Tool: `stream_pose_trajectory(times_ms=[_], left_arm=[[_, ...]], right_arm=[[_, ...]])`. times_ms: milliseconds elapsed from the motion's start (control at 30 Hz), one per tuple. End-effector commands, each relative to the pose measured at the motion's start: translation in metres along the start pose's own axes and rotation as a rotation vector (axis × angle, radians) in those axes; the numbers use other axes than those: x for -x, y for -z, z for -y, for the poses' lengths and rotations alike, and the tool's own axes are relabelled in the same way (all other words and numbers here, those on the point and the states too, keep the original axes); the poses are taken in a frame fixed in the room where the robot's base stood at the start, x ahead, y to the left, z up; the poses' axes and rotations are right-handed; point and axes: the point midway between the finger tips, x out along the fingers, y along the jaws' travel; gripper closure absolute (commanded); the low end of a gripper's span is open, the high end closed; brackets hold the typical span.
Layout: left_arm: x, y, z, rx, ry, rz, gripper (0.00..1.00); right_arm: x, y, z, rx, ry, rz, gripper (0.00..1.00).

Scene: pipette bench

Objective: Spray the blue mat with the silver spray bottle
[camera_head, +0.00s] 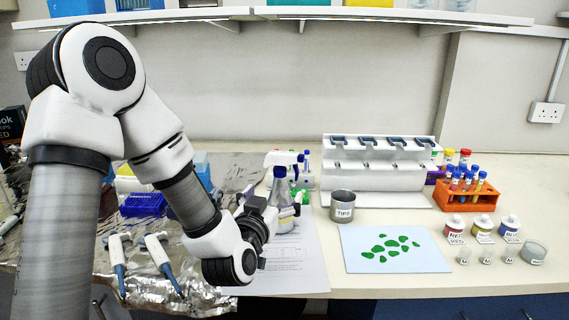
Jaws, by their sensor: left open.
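The silver spray bottle (280,190) stands upright left of the middle of the bench, with a white spray head on top. My left gripper (284,206) is open at the bottle and covers part of its lower body. I cannot tell whether the fingers touch it. The light blue mat (432,262) lies flat near the bench's front edge, to the right of the bottle, with several green patches on it. My right gripper is not in view.
A metal TIPS cup (342,206) stands between the bottle and the mat. A white pipette stand (375,175) is behind. An orange tube rack (466,196) and several small labelled bottles are at right. Pipettes (160,257) lie on foil at left; printed paper (300,270) lies in front.

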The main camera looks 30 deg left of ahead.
Motion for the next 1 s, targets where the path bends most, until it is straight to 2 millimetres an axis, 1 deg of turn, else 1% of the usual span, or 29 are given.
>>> stream_pose_trajectory(times_ms=[33, 67, 100, 400, 600, 733, 967, 1000], left_arm=[[-0.001, 0.006, 0.000, 0.000, 0.000, 0.004, 0.00], [-0.004, 0.004, 0.001, 0.000, 0.000, 0.003, 0.00], [-0.011, 0.001, 0.001, 0.001, 0.001, -0.002, 0.00], [-0.054, 0.000, 0.000, 0.001, 0.000, -0.002, 0.00], [-0.075, 0.000, 0.000, 0.001, 0.000, -0.001, 0.00], [-0.081, 0.000, 0.000, 0.001, 0.000, -0.001, 0.00], [-0.081, -0.001, 0.000, 0.001, -0.001, 0.000, 0.00], [-0.081, -0.001, 0.000, 0.001, -0.001, 0.000, 0.11]], right_arm=[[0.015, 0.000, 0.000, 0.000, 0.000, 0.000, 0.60], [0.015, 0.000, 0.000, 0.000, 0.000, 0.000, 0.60], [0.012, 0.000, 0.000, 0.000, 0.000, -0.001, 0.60], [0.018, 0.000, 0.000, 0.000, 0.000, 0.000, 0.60], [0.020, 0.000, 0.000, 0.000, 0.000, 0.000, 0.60], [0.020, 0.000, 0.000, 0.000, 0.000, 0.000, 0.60], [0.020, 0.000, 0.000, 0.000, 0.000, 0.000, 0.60], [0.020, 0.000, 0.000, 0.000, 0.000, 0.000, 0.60]])
